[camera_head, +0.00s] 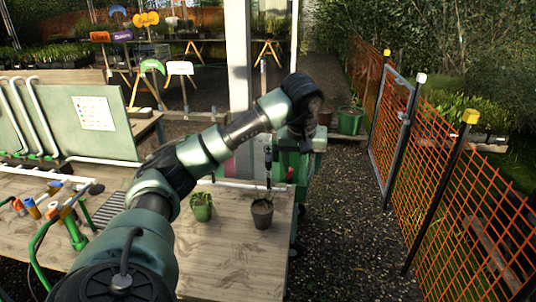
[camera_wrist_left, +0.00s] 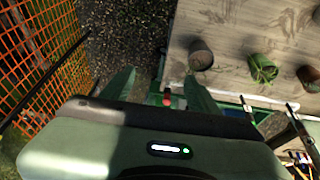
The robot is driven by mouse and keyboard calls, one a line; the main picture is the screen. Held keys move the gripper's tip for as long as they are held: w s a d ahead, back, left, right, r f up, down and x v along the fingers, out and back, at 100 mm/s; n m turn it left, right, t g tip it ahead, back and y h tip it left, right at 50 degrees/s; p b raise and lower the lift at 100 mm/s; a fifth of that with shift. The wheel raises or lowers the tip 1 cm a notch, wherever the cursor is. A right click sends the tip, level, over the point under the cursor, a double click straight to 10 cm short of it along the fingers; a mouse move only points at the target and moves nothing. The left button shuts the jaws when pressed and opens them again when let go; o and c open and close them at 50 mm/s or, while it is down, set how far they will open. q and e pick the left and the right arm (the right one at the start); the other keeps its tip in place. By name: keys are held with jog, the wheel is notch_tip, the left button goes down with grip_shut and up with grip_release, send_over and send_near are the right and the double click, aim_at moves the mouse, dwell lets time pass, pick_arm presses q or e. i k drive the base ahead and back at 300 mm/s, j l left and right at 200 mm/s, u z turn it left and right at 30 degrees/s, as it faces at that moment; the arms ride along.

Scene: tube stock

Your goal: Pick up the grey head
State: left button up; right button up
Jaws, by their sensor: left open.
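A small grey piece (camera_head: 95,188), which may be the grey head, lies among coloured tube fittings on the left part of the bench in the head view. It is too small to be certain. My left arm crosses the head view, reaching to the far right corner of the bench, well away from that piece. In the left wrist view my left gripper (camera_wrist_left: 160,92) is open, with its green fingers apart and nothing seen held. In the head view its fingers blend with green equipment behind. My right gripper is not in view.
A dark pot (camera_head: 262,213) and a green plant pot (camera_head: 202,207) stand on the wooden bench (camera_head: 225,262). An orange mesh fence (camera_head: 440,175) runs along the right, with open gravel (camera_head: 345,230) between. A green board (camera_head: 60,115) stands behind the bench's left side.

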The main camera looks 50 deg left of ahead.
aim_at(268, 155)
jog(key=i+j, duration=0.1)
jog(key=j, duration=0.2)
jog(key=i+j, duration=0.1)
jog(key=j, duration=0.25)
jog(key=i+j, duration=0.1)
jog(key=j, duration=0.2)
jog(key=i+j, duration=0.15)
jog(key=j, duration=0.2)
